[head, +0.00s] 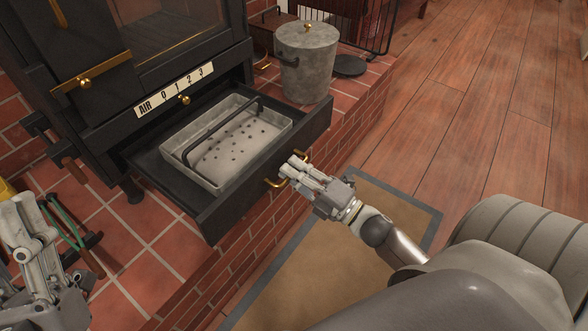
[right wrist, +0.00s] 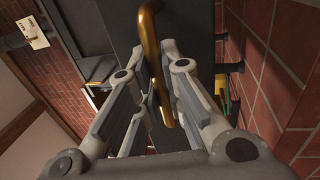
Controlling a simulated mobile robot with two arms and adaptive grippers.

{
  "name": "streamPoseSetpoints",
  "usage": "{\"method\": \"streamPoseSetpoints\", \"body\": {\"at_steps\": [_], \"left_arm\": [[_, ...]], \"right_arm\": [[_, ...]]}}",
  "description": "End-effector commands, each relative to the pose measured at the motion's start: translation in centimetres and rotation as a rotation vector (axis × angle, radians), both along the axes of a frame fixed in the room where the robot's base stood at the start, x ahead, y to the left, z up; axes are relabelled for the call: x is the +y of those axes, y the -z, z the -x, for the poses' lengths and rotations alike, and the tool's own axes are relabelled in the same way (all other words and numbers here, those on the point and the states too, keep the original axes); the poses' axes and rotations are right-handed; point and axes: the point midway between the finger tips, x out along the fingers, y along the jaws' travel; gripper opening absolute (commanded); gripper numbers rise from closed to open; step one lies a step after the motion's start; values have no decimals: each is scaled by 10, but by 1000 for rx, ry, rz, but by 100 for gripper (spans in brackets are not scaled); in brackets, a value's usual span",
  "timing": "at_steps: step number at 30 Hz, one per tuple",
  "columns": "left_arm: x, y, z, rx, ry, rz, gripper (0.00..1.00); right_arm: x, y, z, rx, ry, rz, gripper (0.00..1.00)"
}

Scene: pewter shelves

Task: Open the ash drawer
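The ash drawer (head: 258,163) is a dark metal drawer under the black stove. It stands pulled well out over the brick hearth. Inside it lies a grey ash pan (head: 187,184) with a dark bail handle and dark specks on pale ash. The drawer's brass handle (head: 274,184) is on its front; it also shows in the right wrist view (right wrist: 153,50). My right gripper (head: 290,172) is at this handle, its fingers closed in on the brass bar from both sides. My left gripper (head: 22,212) is at the left edge, away from the drawer; its finger gap is unclear.
A lidded grey metal bucket (head: 305,72) stands on the hearth right of the drawer. A label strip (head: 174,90) reading AIR 0 1 2 3 is above the drawer. A tan mat (head: 325,250) lies on the wooden floor in front.

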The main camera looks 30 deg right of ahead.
Motion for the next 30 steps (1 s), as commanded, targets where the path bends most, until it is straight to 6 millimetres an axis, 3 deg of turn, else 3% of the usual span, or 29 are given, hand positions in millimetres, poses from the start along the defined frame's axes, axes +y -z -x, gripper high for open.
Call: {"method": "streamPoseSetpoints", "body": {"at_steps": [1, 5, 17, 30], "left_arm": [[0, 0, 0, 0, 0, 0, 40], [0, 0, 0, -1, 0, 0, 40], [0, 0, 0, -1, 0, 0, 40], [0, 0, 0, -1, 0, 0, 40]], "right_arm": [[0, 1, 0, 2, 0, 0, 16], [0, 1, 0, 1, 0, -1, 32], [-2, 2, 5, 3, 1, 0, 32], [-29, 19, 80, 7, 3, 0, 32]]}}
